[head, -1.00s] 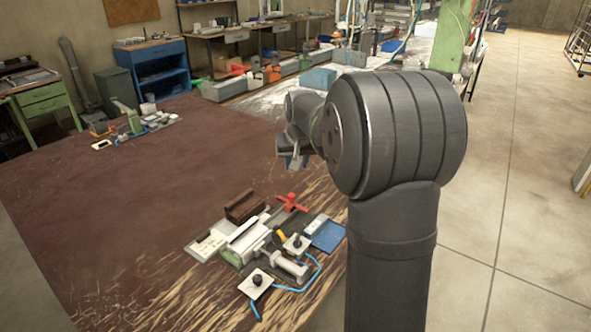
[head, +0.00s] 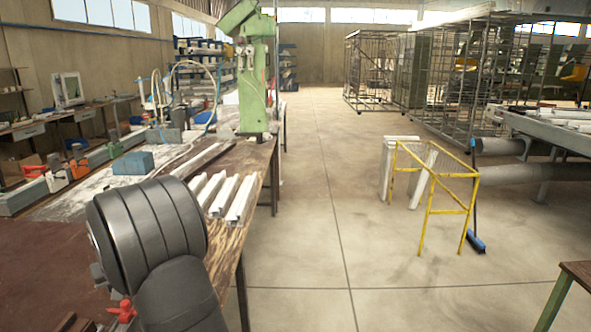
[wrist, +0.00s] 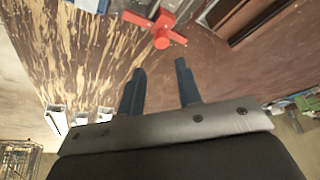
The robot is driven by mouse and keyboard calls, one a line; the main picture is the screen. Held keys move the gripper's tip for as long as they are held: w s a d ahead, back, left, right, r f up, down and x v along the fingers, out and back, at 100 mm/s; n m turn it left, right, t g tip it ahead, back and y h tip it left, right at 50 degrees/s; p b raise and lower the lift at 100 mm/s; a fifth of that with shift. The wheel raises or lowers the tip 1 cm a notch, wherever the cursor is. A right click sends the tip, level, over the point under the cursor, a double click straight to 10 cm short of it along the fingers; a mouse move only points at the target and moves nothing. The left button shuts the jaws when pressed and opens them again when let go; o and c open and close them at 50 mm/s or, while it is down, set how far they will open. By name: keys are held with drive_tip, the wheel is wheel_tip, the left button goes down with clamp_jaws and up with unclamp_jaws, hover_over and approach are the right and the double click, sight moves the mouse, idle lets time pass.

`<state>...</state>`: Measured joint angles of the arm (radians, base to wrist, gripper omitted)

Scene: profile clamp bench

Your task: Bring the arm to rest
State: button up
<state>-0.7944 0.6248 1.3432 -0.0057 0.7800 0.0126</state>
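My gripper (wrist: 160,68) shows in the wrist view with its two dark fingers apart and nothing between them, so it is open and empty. It hangs above the brown, worn bench top (wrist: 95,50). A red clamp handle (wrist: 163,30) lies on the bench beyond the fingertips. In the head view my arm stands at the lower left, and its large dark joint hides most of the gripper. The red handle (head: 122,311) shows just beside my arm at the bottom.
White profiles (head: 235,200) lie at the bench's right edge, also seen in the wrist view (wrist: 58,117). A green machine (head: 252,85) and a blue block (head: 133,163) are behind. A yellow frame (head: 440,190) and a broom (head: 475,240) stand on the open floor at right.

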drive_tip(key=x, duration=0.8)
drive_tip(key=o, duration=1.5)
drive_tip(key=s+d+r+m, duration=0.1)
drive_tip(key=d+r+m, duration=0.2)
drive_tip(key=r, duration=0.6)
drive_tip(key=shift+d+r+m, duration=0.2)
drive_tip(key=shift+d+m, duration=0.2)
drive_tip(key=shift+m, duration=0.2)
drive_tip(key=s+d+r+m, duration=0.4)
drive_tip(key=d+r+m, duration=0.1)
drive_tip(key=r, duration=0.5)
drive_tip(key=x, duration=0.9)
drive_tip(key=shift+s+a+f+g+y, duration=0.2)
drive_tip(key=shift+a+f+g+y, duration=0.05)
drive_tip(key=shift+f+g+y, duration=0.15)
drive_tip(key=v, duration=1)
